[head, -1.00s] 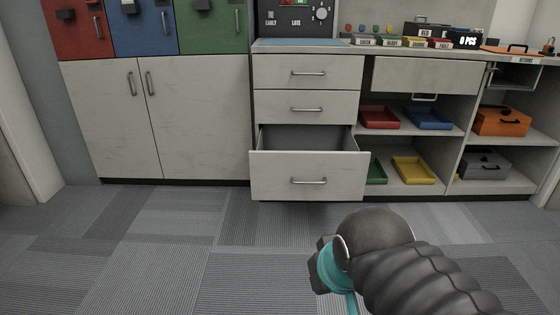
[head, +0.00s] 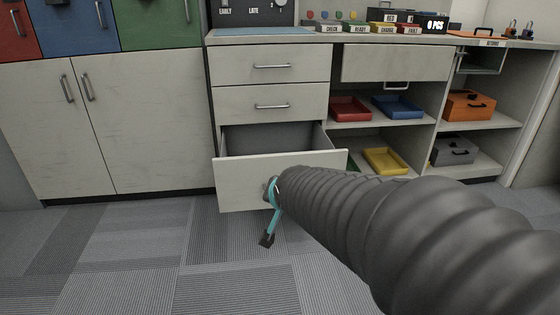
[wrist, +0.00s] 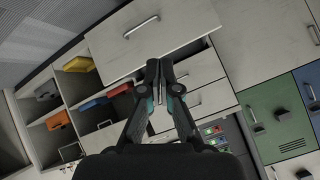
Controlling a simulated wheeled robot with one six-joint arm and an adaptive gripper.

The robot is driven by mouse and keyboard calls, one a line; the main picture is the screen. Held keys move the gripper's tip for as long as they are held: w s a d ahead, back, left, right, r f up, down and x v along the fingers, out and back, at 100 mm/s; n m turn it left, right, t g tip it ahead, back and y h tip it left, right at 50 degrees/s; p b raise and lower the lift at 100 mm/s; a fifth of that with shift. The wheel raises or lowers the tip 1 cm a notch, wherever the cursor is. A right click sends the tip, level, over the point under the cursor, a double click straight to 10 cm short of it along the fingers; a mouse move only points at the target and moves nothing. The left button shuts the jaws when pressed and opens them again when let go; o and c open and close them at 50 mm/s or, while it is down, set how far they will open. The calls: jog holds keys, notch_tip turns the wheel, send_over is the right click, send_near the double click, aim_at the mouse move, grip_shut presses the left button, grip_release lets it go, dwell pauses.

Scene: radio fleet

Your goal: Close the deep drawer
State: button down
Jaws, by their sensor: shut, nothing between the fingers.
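The deep drawer (head: 240,185) is the bottom pale drawer of the middle unit, and it stands open with its grey inside showing. My arm covers the right part of its front and its handle in the head view. In the wrist view, which is turned over, the drawer front (wrist: 115,40) and its bar handle (wrist: 141,27) show beyond the fingertips. My gripper (wrist: 153,64) is shut and empty, pointing toward the drawer front. Whether the fingertips touch the front I cannot tell. In the head view my arm hides most of the gripper.
Two shut drawers (head: 270,66) sit above the deep drawer. Open shelves to the right hold red (head: 349,108), blue (head: 397,106) and yellow (head: 386,160) trays and orange (head: 469,105) and grey (head: 454,150) cases. The carpet (head: 130,265) at left front is clear.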

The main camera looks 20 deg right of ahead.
jog(key=w+d+f+m+t+h+b, duration=0.1)
jog(key=w+d+f+m+t, duration=0.1)
jog(key=w+d+f+m, duration=0.3)
jog(key=w+d+f+m+t+b, duration=0.1)
jog(key=w+d+t+b, duration=0.1)
jog(key=w+d, duration=0.3)
jog(key=m+t+h+b, duration=0.2)
jog(key=m+t, duration=0.2)
jog(key=m, duration=0.3)
send_near(296, 157)
jog(key=x, duration=0.7)
jog(key=shift+w, duration=0.15)
